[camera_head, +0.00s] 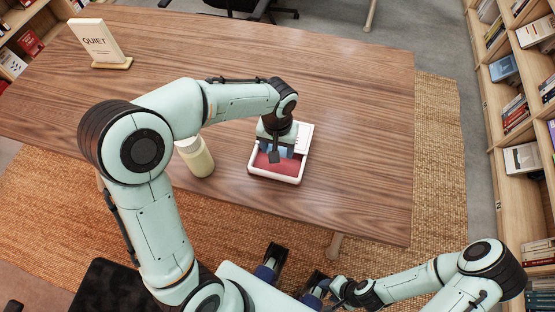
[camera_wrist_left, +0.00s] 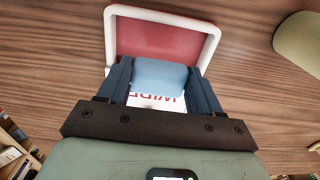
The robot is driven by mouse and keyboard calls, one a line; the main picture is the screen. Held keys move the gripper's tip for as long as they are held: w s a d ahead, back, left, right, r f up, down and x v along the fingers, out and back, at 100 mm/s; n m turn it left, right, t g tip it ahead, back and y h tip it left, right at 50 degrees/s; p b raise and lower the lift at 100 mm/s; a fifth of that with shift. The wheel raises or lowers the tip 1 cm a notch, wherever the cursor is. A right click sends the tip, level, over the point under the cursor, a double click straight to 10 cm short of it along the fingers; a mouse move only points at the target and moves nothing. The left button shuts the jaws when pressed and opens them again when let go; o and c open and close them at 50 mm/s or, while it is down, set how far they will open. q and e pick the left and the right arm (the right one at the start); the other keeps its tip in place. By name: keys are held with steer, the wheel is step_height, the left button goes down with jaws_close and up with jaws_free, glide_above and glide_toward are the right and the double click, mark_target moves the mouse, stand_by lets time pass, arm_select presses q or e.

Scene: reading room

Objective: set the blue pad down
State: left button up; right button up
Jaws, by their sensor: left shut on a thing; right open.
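The blue pad (camera_wrist_left: 160,75) is between the fingers of my left gripper (camera_wrist_left: 163,88) in the left wrist view. The gripper is shut on it. In the head view my left gripper (camera_head: 270,156) points down over a white-rimmed tray (camera_head: 275,178) with a red floor, and hides most of the pad. The tray's red floor (camera_wrist_left: 160,38) shows beyond the pad in the wrist view. A white panel with red lettering (camera_wrist_left: 150,101) shows on the pad's near side. Whether the pad touches the tray cannot be told. My right gripper (camera_head: 293,272) is open and empty, in front of the table.
A cream bottle with a pale lid (camera_head: 197,160) stands on the wooden table (camera_head: 355,130), left of the tray. A QUIET sign (camera_head: 97,42) stands at the far left. The tabletop right of the tray is clear. Bookshelves (camera_head: 510,80) line the right side.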

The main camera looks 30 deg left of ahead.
mark_target(277, 165)
arm_select(q)
step_height(277, 165, down, 7)
steer(key=shift+f+b, duration=0.2)
steer(key=shift+b, duration=0.2)
steer(key=shift+f, duration=0.1)
steer(key=o, duration=1)
step_height(277, 165, up, 12)
steer(key=shift+r+p, duration=0.15)
steer(key=shift+p, duration=0.7)
